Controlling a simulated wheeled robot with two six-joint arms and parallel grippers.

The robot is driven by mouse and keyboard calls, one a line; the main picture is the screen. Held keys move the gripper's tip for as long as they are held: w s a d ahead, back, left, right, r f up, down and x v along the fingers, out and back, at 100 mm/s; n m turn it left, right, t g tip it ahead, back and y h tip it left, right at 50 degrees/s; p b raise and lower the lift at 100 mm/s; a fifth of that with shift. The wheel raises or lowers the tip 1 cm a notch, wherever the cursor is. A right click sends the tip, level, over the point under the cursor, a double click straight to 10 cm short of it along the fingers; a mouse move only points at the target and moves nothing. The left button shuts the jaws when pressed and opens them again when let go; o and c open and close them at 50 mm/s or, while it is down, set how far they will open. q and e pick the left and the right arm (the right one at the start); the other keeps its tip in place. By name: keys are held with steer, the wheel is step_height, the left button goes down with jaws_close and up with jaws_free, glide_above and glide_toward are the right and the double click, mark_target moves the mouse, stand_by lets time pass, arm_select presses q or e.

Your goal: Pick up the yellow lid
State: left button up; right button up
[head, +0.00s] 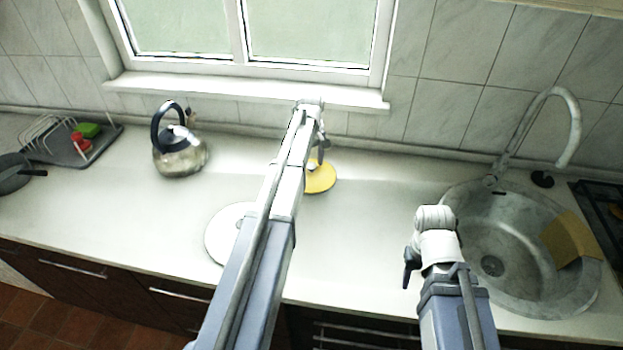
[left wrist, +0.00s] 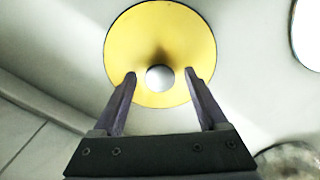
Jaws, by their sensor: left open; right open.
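The yellow lid (head: 322,180) lies on the white counter, partly hidden behind my left arm in the head view. In the left wrist view the yellow lid (left wrist: 160,35) is a round disc with a silver knob (left wrist: 159,78) at its centre. My left gripper (left wrist: 160,75) is open over the lid, with a finger on either side of the knob. I cannot tell whether the fingers touch it. My left gripper (head: 318,155) is mostly hidden in the head view. My right gripper (head: 408,270) is open and empty, near the counter's front beside the sink.
A white lid (head: 224,236) lies left of my left arm. A kettle (head: 180,152) stands further left, near a dish rack (head: 70,146) and a dark pan (head: 14,174). A round sink (head: 470,235) with a tan cloth (head: 567,240) is at the right. The counter between kettle and white lid is clear.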

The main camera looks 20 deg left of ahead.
mark_target(312, 165)
arm_select(q)
jaws_close()
stand_by(0.5)
steer(key=shift+r, duration=0.15)
arm_select(e)
steer(key=shift+r, duration=0.2)
arm_select(q)
step_height(312, 165, up, 6)
steer(key=p, duration=0.6)
steer(key=shift+r+p, duration=0.25)
steer(key=shift+p, duration=0.1)
steer(key=shift+r, duration=0.25)
arm_select(e)
step_height(312, 165, up, 7)
